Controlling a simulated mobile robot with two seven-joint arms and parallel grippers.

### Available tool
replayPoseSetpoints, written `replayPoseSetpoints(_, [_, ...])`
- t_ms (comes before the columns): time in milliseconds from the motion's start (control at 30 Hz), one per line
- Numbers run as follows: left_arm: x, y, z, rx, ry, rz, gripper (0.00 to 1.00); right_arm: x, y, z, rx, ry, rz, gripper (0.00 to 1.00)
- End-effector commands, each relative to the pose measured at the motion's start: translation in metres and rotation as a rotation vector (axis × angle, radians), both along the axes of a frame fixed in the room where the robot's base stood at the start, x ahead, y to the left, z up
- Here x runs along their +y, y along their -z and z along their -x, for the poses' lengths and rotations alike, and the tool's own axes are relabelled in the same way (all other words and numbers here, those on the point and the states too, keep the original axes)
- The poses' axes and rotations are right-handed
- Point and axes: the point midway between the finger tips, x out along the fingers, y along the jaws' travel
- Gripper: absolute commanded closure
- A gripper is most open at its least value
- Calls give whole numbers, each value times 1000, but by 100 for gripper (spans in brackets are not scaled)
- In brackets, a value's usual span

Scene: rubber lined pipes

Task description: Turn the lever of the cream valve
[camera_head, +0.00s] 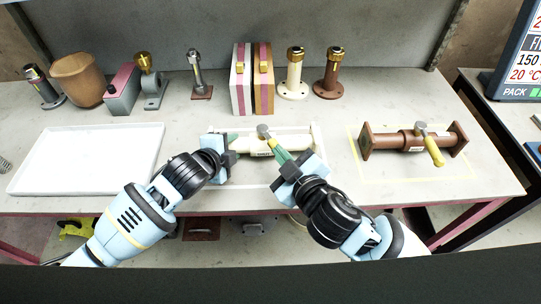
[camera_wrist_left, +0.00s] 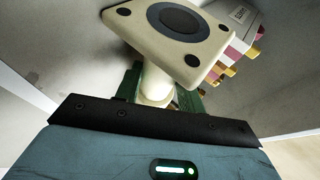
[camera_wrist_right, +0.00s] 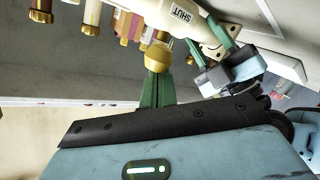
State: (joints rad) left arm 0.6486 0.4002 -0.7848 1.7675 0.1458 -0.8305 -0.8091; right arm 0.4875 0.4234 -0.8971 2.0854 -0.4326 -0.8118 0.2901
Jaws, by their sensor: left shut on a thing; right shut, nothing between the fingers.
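The cream valve (camera_head: 290,144) lies across the work table inside a white outline, with a grey hub (camera_head: 263,130) on top. Its body carries a "SHUT" label in the right wrist view (camera_wrist_right: 182,17). My left gripper (camera_head: 230,141) is shut on the valve's left end; in the left wrist view its green fingers sit either side of the cream neck (camera_wrist_left: 156,90) behind the square flange (camera_wrist_left: 172,30). My right gripper (camera_head: 270,139) is shut and empty, its green fingertips close to the hub. A yellow lever end (camera_wrist_right: 158,53) shows just beyond those fingertips; contact is unclear.
A brown valve (camera_head: 398,141) with a yellow lever lies at right. An empty white tray (camera_head: 85,158) lies at left. Along the back stand upright cream (camera_head: 294,78) and brown (camera_head: 329,80) fittings, colored blocks (camera_head: 241,80), and a brown pot (camera_head: 80,80).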

Motion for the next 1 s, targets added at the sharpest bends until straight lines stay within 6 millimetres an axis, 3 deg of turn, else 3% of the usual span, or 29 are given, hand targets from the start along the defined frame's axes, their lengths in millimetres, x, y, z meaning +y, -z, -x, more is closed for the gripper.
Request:
replayPoseSetpoints(433, [0, -3, -1, -6, 0, 3, 100, -41, -2, -28, -7, -393, 11, 100])
replayPoseSetpoints(1000, [-1, -2, -1, -5, 1, 4, 100, -67, 0, -72, 1, -405, 3, 100])
